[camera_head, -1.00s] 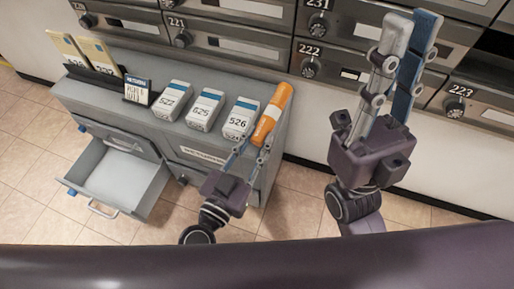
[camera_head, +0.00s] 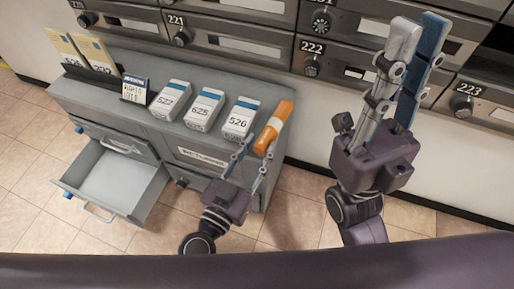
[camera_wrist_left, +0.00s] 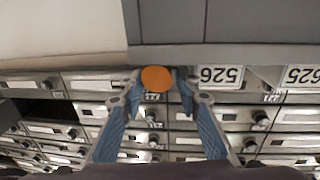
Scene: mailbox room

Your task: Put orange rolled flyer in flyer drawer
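The orange rolled flyer (camera_head: 272,128) with a white band is at the right end of the grey cabinet top (camera_head: 135,62), beside the box marked 526. My left gripper (camera_head: 255,146) is open at the flyer's near end, one finger to each side. In the left wrist view the flyer's round end (camera_wrist_left: 157,79) shows between the fingertips, with narrow gaps. A drawer (camera_head: 115,182) in the cabinet's left side is pulled open and looks empty.
White boxes 522 (camera_head: 171,100), 625 (camera_head: 205,109) and 526 (camera_head: 240,118) stand in a row on the cabinet. A small dark sign (camera_head: 134,90) and yellowish envelopes (camera_head: 96,53) are further left. Metal mailboxes (camera_head: 240,42) line the wall behind. Tiled floor (camera_head: 295,215) is clear right of the cabinet.

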